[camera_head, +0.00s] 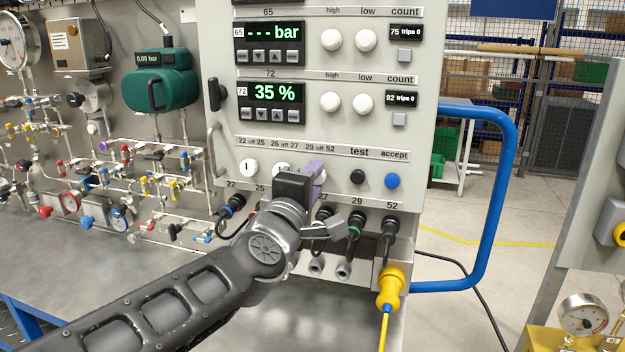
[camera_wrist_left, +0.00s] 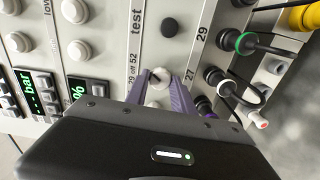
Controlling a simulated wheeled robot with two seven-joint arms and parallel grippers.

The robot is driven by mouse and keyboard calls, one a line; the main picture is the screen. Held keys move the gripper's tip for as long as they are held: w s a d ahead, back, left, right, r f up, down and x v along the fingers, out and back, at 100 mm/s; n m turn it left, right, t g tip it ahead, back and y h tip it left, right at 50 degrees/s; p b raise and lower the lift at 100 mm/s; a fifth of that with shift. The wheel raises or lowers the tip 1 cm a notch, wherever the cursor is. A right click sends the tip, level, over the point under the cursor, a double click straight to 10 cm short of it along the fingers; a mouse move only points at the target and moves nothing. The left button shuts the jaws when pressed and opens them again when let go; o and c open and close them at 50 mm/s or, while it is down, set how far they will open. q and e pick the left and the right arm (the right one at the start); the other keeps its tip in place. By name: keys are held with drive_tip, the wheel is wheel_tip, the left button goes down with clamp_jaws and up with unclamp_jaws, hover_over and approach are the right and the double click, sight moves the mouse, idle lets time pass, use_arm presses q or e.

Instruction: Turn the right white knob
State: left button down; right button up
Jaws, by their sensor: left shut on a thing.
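The right white knob (camera_wrist_left: 158,94) is on the grey control panel, under the printed label "29 off 52". My left gripper (camera_wrist_left: 160,80) has its two purple fingers shut on this knob, one on each side. In the head view my left gripper (camera_head: 314,178) reaches the knob row from below, and its black body hides the right knob. The left white knob (camera_head: 249,168) is clear of the gripper, and the middle white knob (camera_head: 281,171) is partly covered by it. My right gripper is not in view.
A black test button (camera_head: 357,178) and a blue accept button (camera_head: 393,181) sit just right of the gripper. Cable plugs (camera_head: 388,230) stick out below it. A blue tube handle (camera_head: 500,190) stands at the panel's right side.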

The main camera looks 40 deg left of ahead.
use_arm(q)
drive_tip(key=shift+m, duration=0.8)
drive_tip(key=c, duration=1.1)
unclamp_jaws()
drive_tip(key=v, duration=0.7)
drive_tip(key=shift+s+d, duration=0.15)
drive_tip(key=shift+s, duration=0.25)
